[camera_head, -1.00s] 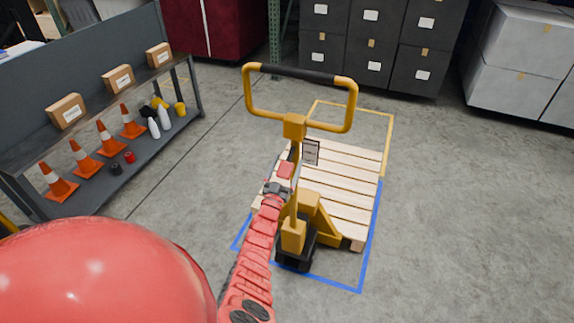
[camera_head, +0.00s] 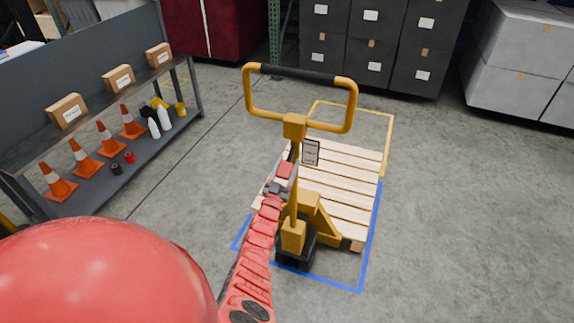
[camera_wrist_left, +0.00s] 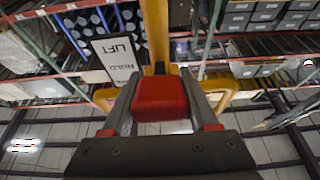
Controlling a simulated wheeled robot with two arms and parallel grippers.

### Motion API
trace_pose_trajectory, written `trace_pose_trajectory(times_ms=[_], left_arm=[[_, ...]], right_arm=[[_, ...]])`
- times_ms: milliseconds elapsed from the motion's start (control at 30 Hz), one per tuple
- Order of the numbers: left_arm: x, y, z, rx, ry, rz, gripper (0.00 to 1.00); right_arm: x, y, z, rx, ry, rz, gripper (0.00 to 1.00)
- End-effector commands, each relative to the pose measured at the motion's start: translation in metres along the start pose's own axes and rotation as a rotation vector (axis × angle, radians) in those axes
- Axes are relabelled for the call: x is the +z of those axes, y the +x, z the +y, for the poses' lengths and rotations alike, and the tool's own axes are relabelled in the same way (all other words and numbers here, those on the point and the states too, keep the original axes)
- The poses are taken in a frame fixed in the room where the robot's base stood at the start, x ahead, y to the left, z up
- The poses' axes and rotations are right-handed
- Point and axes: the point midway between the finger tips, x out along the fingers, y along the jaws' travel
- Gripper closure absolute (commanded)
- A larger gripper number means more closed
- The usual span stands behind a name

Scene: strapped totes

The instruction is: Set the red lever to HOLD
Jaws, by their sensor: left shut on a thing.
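The red lever (camera_head: 285,170) sits at the left side of the yellow pallet jack's upright post (camera_head: 294,200). My left gripper (camera_head: 280,178) reaches it from below in the head view. In the left wrist view the lever's red block (camera_wrist_left: 160,99) is between the two grey fingers, and the gripper is shut on it. A label plate (camera_head: 311,152) is beside the post; in the left wrist view the plate (camera_wrist_left: 117,58) reads LIFT and HOLD, with its lowest part partly hidden. My right gripper is not in view.
The jack's loop handle (camera_head: 300,74) rises above the lever. A wooden pallet (camera_head: 345,185) lies behind the post, inside floor markings. A shelf (camera_head: 105,85) with cones and boxes stands at left. Clear floor lies at right.

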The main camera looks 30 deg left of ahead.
Motion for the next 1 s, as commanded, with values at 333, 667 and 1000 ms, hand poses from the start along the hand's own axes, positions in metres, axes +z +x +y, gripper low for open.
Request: trace_pose_trajectory(times_ms=[333, 667, 1000], left_arm=[[-0.017, 0.004, 0.000, 0.002, 0.001, -0.152, 1.00], [-0.022, 0.004, 0.001, 0.005, 0.002, -0.338, 1.00], [-0.025, 0.006, 0.001, 0.001, 0.001, -0.426, 1.00]], right_arm=[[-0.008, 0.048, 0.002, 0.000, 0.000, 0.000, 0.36], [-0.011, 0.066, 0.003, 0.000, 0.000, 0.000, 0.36], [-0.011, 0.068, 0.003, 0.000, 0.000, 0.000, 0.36]])
